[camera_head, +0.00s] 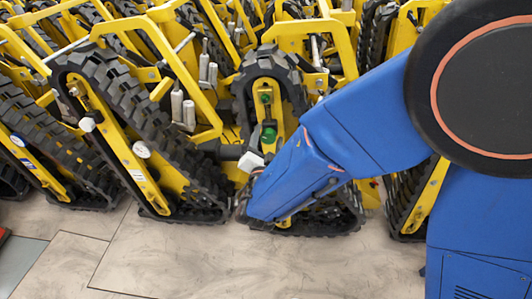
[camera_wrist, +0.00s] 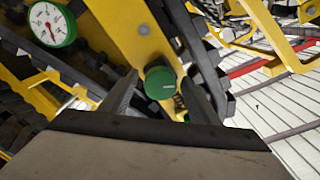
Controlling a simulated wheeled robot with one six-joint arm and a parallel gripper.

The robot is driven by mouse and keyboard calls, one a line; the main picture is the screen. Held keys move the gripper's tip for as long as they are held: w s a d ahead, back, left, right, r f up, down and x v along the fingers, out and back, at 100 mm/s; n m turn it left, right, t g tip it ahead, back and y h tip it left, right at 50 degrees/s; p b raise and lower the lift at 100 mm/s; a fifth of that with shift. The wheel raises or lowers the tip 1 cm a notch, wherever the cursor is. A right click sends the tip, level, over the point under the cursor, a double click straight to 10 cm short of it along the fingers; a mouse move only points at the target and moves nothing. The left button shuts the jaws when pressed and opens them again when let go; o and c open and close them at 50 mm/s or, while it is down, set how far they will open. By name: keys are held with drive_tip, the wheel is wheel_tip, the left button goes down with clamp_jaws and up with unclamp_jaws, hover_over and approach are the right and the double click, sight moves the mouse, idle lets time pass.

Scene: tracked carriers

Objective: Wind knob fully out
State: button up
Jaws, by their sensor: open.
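In the wrist view a round green knob (camera_wrist: 160,84) with a short pale mark on its face sits on a yellow carrier frame (camera_wrist: 147,35). My gripper (camera_wrist: 161,78) is open, with one dark finger on each side of the knob. I cannot tell whether either finger touches it. A green-rimmed dial gauge (camera_wrist: 50,25) with a white face and red needle is at the upper left. In the head view, a green knob-like part (camera_head: 268,134) shows on the middle carrier, with a smaller green part (camera_head: 266,98) above it. My gripper cannot be made out clearly there.
Yellow carriers with black rubber tracks (camera_head: 125,115) stand close together in rows, leaving little room between them. A black track (camera_wrist: 190,40) runs close to the right finger. Tiled floor (camera_head: 170,255) is clear in front.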

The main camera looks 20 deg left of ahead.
drive_tip(key=v, duration=1.7)
drive_tip(key=shift+d, duration=0.1)
